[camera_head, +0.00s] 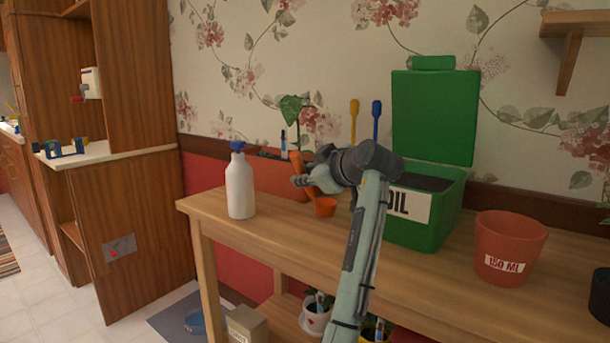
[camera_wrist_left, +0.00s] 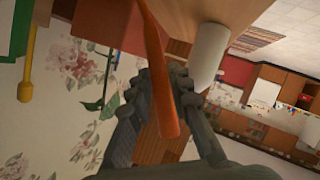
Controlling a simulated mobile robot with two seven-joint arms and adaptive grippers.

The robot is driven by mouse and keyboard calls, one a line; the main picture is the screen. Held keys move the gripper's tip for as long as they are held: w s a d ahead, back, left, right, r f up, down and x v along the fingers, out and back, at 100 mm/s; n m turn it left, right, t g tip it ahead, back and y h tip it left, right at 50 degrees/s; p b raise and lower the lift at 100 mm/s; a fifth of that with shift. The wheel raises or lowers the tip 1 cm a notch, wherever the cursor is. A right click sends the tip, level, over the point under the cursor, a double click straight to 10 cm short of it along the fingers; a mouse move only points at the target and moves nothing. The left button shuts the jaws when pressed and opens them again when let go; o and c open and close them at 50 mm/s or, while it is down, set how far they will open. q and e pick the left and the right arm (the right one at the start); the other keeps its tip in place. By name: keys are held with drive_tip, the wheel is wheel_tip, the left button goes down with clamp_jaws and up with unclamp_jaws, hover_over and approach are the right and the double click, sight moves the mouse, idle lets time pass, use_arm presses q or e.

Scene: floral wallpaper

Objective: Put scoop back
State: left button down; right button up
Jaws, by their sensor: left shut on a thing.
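An orange scoop (camera_head: 325,206) has its bowl low above the wooden table (camera_head: 272,240) and its handle rising up to the left. My left gripper (camera_head: 302,181) is shut on its handle. In the left wrist view the orange handle (camera_wrist_left: 161,70) runs between the fingers (camera_wrist_left: 160,92). I cannot tell whether the bowl touches the table. A yellow scoop (camera_head: 354,118) and a blue scoop (camera_head: 377,118) stand upright near the wall, behind my arm; what holds them is hidden. My right gripper is not in view.
A white spray bottle (camera_head: 240,188) stands left of the gripper. A long terracotta planter (camera_head: 283,177) with a plant is behind it. An open green soil box (camera_head: 432,215) and a terracotta pot (camera_head: 508,250) stand to the right. The table's front left is clear.

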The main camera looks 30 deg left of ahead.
use_arm(q)
drive_tip(key=shift+f, duration=0.1)
drive_tip(key=c, duration=1.4)
unclamp_jaws()
drive_tip(key=shift+r, duration=0.2)
drive_tip(key=b+v, duration=0.1)
drive_tip(key=v, duration=1.1)
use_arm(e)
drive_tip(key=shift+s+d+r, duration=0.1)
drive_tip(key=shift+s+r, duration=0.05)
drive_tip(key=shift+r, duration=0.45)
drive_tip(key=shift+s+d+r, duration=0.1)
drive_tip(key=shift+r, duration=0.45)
